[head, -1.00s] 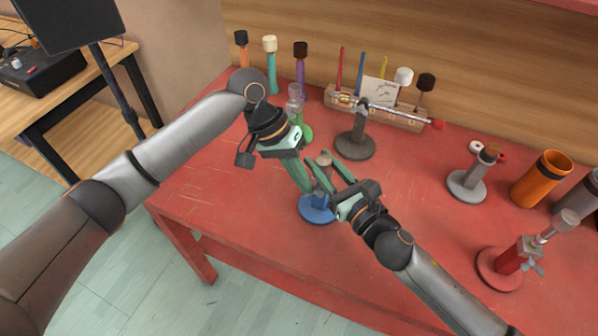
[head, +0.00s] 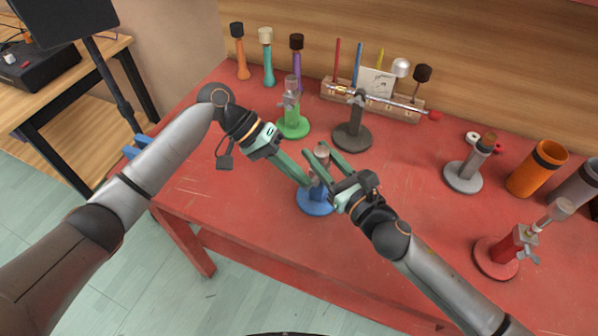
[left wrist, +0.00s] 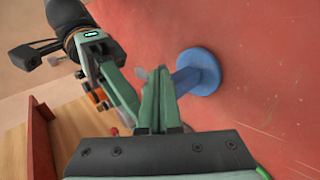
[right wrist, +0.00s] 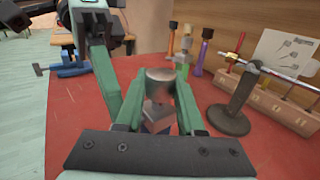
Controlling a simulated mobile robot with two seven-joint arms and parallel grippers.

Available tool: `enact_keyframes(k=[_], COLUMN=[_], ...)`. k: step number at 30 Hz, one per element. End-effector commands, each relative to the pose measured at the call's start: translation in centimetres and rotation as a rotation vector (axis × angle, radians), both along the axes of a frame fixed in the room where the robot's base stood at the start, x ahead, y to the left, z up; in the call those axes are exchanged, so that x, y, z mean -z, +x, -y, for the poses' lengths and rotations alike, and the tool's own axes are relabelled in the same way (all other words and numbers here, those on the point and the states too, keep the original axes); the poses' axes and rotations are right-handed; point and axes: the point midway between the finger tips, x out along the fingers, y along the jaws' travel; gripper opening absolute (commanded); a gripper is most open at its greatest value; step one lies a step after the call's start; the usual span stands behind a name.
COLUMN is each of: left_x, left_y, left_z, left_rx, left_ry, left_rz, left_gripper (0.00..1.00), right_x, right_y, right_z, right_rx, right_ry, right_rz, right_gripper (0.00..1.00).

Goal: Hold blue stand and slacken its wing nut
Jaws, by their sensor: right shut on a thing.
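The blue stand (head: 315,204) stands upright on the red table, its round base showing below the grippers. It also shows in the left wrist view (left wrist: 203,72). A small grey piece (left wrist: 140,73), perhaps the wing nut, shows beside the left fingertips; the fingers partly hide this area.
A green stand (head: 292,126) and a dark stand with a rod (head: 352,137) are behind. A grey stand (head: 463,176), an orange cup (head: 535,170) and a red stand (head: 497,257) are at right. The table's front left is clear.

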Motion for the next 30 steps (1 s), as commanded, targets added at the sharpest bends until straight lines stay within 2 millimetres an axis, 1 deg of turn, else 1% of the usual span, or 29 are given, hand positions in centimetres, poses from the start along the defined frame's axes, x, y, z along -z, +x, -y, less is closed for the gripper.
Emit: enact_keyframes(k=[1, 6, 9, 30], left_x=[0.89, 1.21, 1.33, 1.7], left_y=[-0.48, -0.53, -0.53, -0.44], left_z=[0.41, 0.47, 0.44, 0.33], left_rx=[0.005, 0.008, 0.009, 0.006], left_ry=[-0.034, -0.14, -0.166, -0.165], left_rz=[-0.026, -0.055, -0.06, -0.059], left_gripper=[0.0, 0.0, 0.0, 0.0], right_x=[-0.17, -0.21, -0.23, -0.32], right_y=[-0.2, -0.24, -0.26, -0.43], right_z=[-0.38, -0.47, -0.52, -0.78], right_rx=[-0.009, -0.012, -0.013, -0.019], right_ry=[0.005, 0.006, 0.007, 0.012], right_rz=[0.005, 0.006, 0.006, 0.006], right_gripper=[0.0, 0.0, 0.0, 0.0])
